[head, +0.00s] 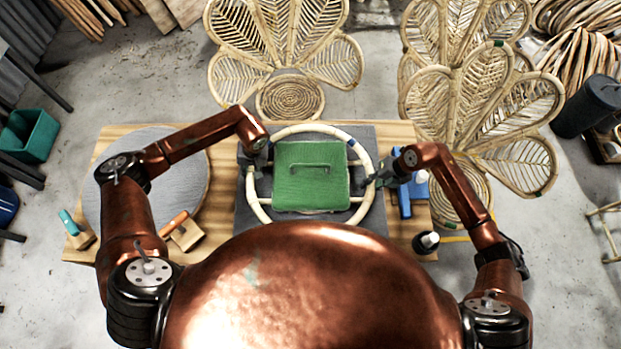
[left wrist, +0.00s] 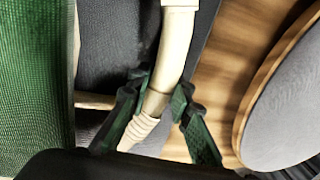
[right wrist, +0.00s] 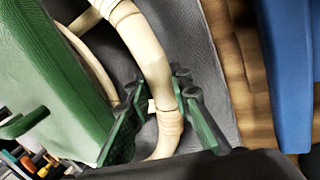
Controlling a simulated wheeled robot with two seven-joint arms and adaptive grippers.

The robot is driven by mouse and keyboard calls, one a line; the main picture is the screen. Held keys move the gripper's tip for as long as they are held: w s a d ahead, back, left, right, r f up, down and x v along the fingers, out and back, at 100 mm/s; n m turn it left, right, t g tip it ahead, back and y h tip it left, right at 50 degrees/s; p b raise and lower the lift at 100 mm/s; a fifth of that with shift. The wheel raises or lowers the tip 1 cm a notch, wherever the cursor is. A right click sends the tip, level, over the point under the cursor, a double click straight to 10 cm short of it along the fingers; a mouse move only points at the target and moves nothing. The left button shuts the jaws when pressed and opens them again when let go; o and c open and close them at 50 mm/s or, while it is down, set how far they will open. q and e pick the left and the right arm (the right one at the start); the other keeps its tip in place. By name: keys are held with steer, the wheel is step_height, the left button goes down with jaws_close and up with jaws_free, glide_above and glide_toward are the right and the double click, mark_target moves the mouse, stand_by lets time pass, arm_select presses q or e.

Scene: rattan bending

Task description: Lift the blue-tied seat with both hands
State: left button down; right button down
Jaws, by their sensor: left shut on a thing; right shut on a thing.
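The seat is a pale round rattan ring (head: 291,130) with crossbars, over a dark grey mat on the wooden table. It also shows in the left wrist view (left wrist: 177,45) and the right wrist view (right wrist: 148,55). A small blue mark is on its upper right rim. A green block with a handle (head: 311,190) is in the ring's middle and covers part of the crossbars. My left gripper (head: 264,160) is shut on the ring's left side, at a wrapped joint. My right gripper (head: 372,180) is shut on its right side. Height above the mat is unclear.
A blue object (head: 404,202) and a dark bottle (head: 426,242) stand at right. Petal-shaped rattan chairs (head: 285,40) stand behind the table. A green bin (head: 30,135) is far left.

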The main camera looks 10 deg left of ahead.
arm_select(q)
steer(key=shift+w+r, duration=0.1)
steer(key=shift+r, duration=0.1)
arm_select(e)
steer(key=shift+w+r, duration=0.1)
steer(key=shift+r, duration=0.1)
